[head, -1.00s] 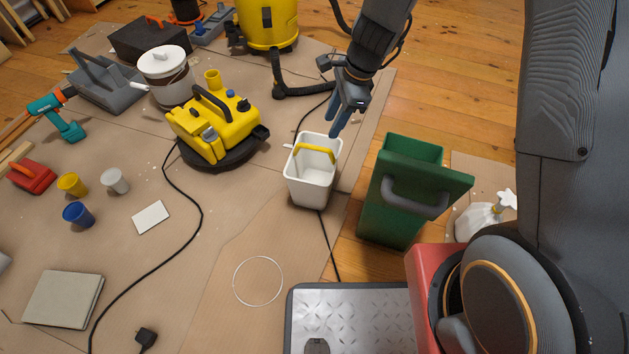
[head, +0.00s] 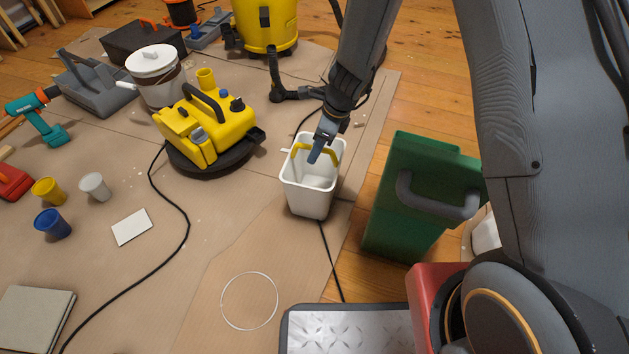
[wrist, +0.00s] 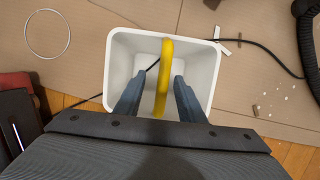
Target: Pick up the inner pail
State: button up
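The inner pail is a white, square, tapered pail (head: 306,198) standing upright on the cardboard, with a yellow handle (head: 298,149) raised across its top. In the wrist view I look down into the empty-looking pail (wrist: 120,68), and the handle (wrist: 166,55) runs between my two blue-grey fingers. My gripper (head: 316,156) is at the pail's mouth, pointing down. In the wrist view my gripper (wrist: 159,76) is open, with one finger on each side of the handle and a gap showing on both sides. The fingertips' exact depth is hard to tell.
A green bin (head: 395,215) with a grey handle stands close right of the pail. A yellow machine (head: 210,130) on a black base stands to the left. A metal plate (head: 350,328) lies in front. A black cable (head: 328,255) runs by the pail; bare cardboard lies front left.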

jog(key=b+x, duration=0.2)
jog(key=x, duration=0.1)
jog(key=b+x, duration=0.1)
jog(key=shift+w+a+f+b, duration=0.3)
jog(key=shift+f+b, duration=0.05)
jog(key=shift+b, duration=0.05)
grip_shut()
